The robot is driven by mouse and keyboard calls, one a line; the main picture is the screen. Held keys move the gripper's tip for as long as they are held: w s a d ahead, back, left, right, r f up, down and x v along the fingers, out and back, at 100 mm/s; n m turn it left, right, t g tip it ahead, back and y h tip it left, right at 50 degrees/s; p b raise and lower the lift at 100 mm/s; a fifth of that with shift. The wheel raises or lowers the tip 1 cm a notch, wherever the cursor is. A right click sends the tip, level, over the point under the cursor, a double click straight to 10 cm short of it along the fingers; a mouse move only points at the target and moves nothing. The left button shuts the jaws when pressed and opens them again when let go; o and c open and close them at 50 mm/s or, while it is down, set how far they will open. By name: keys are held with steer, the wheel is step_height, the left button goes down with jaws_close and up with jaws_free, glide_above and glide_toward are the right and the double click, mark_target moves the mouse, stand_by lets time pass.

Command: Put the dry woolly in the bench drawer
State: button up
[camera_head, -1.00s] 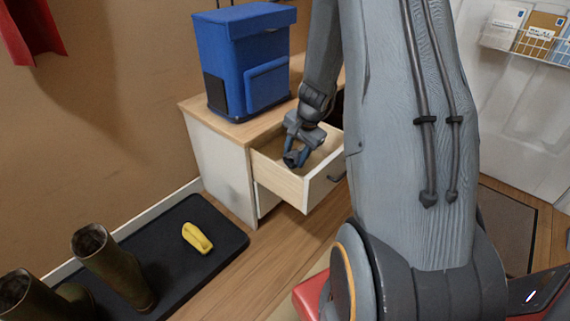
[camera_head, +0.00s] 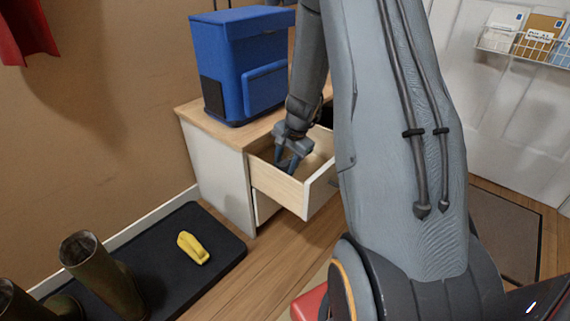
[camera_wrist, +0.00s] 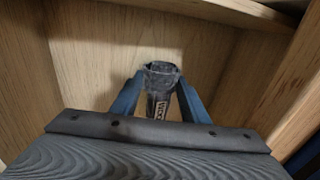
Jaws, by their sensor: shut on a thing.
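The bench (camera_head: 222,178) has its upper drawer (camera_head: 278,186) pulled open, with pale wooden walls. My gripper (camera_head: 286,168) points down into the open drawer. In the wrist view my gripper (camera_wrist: 158,98) has its two blue fingers on either side of a small dark grey thing (camera_wrist: 161,76) with pale lettering, seemingly the woolly, and is shut on it. The drawer's wooden walls surround it there. In the head view the fingers hide the held thing, and whether it touches the drawer floor cannot be told.
A blue box-shaped bag (camera_head: 246,62) stands on the bench top beside my arm. A black mat (camera_head: 212,232) on the floor holds a yellow thing (camera_head: 192,248) and dark boots (camera_head: 100,272). A wire rack (camera_head: 518,45) with packets hangs on the white door.

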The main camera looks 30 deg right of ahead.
steer(key=shift+f, duration=0.1)
steer(key=shift+f, duration=0.15)
steer(key=o, duration=1.1)
steer(key=shift+c, duration=0.2)
steer(key=shift+r, duration=0.2)
steer(key=p+v, duration=0.6)
steer(key=v, duration=0.6)
steer(key=shift+s+a, duration=0.1)
